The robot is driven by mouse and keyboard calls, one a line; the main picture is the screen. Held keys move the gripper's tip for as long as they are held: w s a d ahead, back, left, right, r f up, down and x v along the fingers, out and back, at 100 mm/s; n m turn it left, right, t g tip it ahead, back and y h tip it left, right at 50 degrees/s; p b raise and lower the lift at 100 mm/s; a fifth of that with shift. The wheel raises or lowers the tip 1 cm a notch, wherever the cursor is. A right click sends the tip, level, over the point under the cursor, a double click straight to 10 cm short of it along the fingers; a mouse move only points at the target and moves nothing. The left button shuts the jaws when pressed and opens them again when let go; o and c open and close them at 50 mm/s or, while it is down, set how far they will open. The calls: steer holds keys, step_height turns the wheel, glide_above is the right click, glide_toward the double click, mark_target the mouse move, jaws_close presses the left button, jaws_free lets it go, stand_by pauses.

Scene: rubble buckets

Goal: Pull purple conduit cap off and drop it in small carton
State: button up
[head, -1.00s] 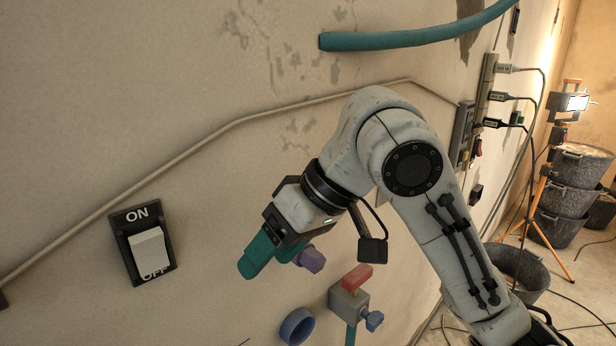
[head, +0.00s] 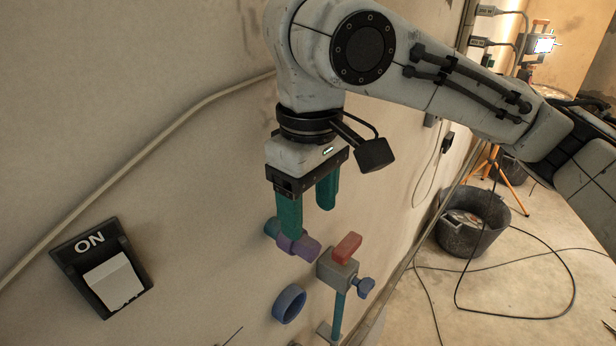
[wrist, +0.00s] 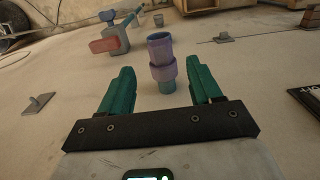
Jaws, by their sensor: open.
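The purple cap (head: 306,248) sits on the end of a short teal conduit stub (head: 271,228) sticking out of the wall. My gripper (head: 308,222) is open and empty, its teal fingers pointing down at the cap. In the head view the nearer finger overlaps part of the cap and stub; contact cannot be told. In the wrist view the cap (wrist: 160,50) stands ahead, between the lines of the two fingers and slightly beyond their tips. I cannot make out a small carton for certain.
A valve with a red handle (head: 346,247) and blue knob (head: 365,286) is right of the cap. A blue ring (head: 289,304) is below it. A wall switch (head: 104,270) is at left. A bucket (head: 473,222) and loose cables lie on the floor at right.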

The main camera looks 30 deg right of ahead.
mark_target(312, 244)
steer(key=shift+f, duration=3.15)
steer(key=shift+c, duration=0.3)
jaws_close()
steer(key=shift+s, duration=0.25)
steer(key=shift+s+d+p, duration=0.3)
steer(key=shift+s+p, duration=0.1)
steer(key=shift+s, duration=0.25)
steer(key=shift+s+d, duration=0.2)
steer(key=shift+s, duration=0.4)
steer(key=shift+s+d+p, duration=0.15)
steer(key=shift+s+p, duration=0.1)
steer(key=shift+s, duration=0.3)
steer(key=shift+s+d+p, duration=0.15)
steer(key=shift+s+p, duration=0.05)
steer(key=shift+s, duration=0.35)
